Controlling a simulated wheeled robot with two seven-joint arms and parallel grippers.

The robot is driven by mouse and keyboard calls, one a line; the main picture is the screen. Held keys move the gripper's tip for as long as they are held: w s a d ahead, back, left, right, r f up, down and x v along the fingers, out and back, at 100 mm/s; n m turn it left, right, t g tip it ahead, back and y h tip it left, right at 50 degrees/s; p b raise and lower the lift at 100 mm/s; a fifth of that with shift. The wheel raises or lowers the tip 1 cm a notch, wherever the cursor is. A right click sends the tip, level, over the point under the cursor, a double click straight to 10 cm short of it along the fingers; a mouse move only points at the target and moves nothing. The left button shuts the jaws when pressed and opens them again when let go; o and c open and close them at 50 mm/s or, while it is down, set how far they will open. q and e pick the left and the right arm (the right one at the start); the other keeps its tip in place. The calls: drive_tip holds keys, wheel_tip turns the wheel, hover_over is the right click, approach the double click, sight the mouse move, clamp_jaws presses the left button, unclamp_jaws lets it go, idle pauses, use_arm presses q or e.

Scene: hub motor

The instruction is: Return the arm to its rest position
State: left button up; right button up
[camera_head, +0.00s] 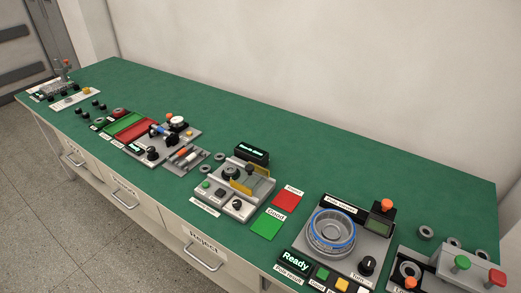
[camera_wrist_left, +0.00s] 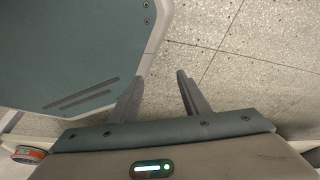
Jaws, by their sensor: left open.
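My left gripper (camera_wrist_left: 160,80) shows in the left wrist view with its two fingers spread apart and nothing between them. Speckled floor tiles (camera_wrist_left: 235,55) lie beyond the fingers. Neither gripper nor arm shows in the head view, and my right gripper is in no view. The green bench (camera_head: 265,125) runs across the head view, and no gripper is seen over it.
The bench carries a blue-ringed round fixture (camera_head: 330,232), a grey station with a yellow part (camera_head: 260,186), a red card (camera_head: 286,200) and a green card (camera_head: 266,224). Its back strip is clear. Drawers with handles (camera_head: 202,258) line its front.

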use_arm(q)
drive_tip(key=s+a+f+g, duration=0.1)
drive_tip(key=s+a, duration=0.1)
drive_tip(key=s, duration=0.3)
drive_tip(key=s+a+f+g, duration=0.1)
drive_tip(key=s+a+f, duration=0.1)
drive_tip(key=s, duration=0.3)
drive_tip(key=shift+s+f+g+y, duration=0.2)
drive_tip(key=shift+f+g+y, duration=0.1)
